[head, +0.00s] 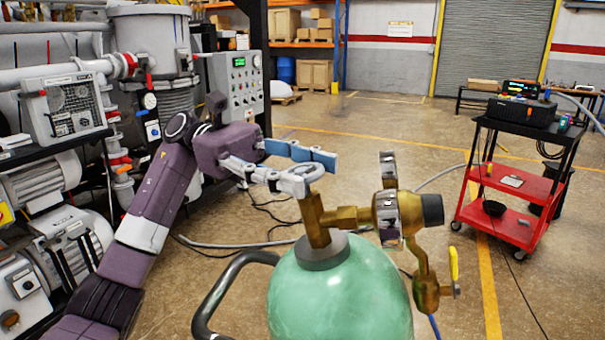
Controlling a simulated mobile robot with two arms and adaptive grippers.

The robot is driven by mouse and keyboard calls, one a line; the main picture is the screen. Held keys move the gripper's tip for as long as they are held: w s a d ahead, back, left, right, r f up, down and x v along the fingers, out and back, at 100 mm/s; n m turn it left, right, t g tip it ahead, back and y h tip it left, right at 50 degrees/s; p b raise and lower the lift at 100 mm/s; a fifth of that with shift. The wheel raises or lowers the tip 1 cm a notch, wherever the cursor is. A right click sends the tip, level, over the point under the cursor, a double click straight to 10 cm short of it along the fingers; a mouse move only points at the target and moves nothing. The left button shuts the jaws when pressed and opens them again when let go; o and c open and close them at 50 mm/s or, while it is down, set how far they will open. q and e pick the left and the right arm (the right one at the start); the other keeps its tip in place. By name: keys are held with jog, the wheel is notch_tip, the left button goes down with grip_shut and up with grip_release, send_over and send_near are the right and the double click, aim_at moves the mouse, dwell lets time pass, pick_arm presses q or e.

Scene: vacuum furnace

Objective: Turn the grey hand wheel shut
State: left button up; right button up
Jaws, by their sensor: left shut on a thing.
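The grey hand wheel (296,182) sits on top of the brass valve (315,222) of a green gas cylinder (340,290), in the middle of the head view. My left gripper (304,163) reaches in from the left at the wheel's height. Its fingers are shut on the wheel, and the blue finger pads lie along its far side. The fingers partly cover the wheel, so how far it is turned cannot be told. My right gripper is not in view.
A brass regulator with gauges (388,212) and a yellow-handled valve (453,265) stick out right of the wheel. A black curved handle (222,292) stands left of the cylinder. Furnace equipment (70,110) fills the left. A red cart (512,188) stands right, with open floor between.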

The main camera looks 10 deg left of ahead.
pick_arm(q)
jog(key=shift+m+g+y, duration=0.3)
jog(key=shift+m+g, duration=0.1)
jog(key=shift+m, duration=0.1)
jog(key=o, duration=1.2)
jog(key=shift+c, duration=0.2)
jog(key=v, duration=0.7)
jog(key=shift+w+a, duration=0.15)
jog(key=shift+a, duration=0.1)
jog(key=shift+f, duration=0.1)
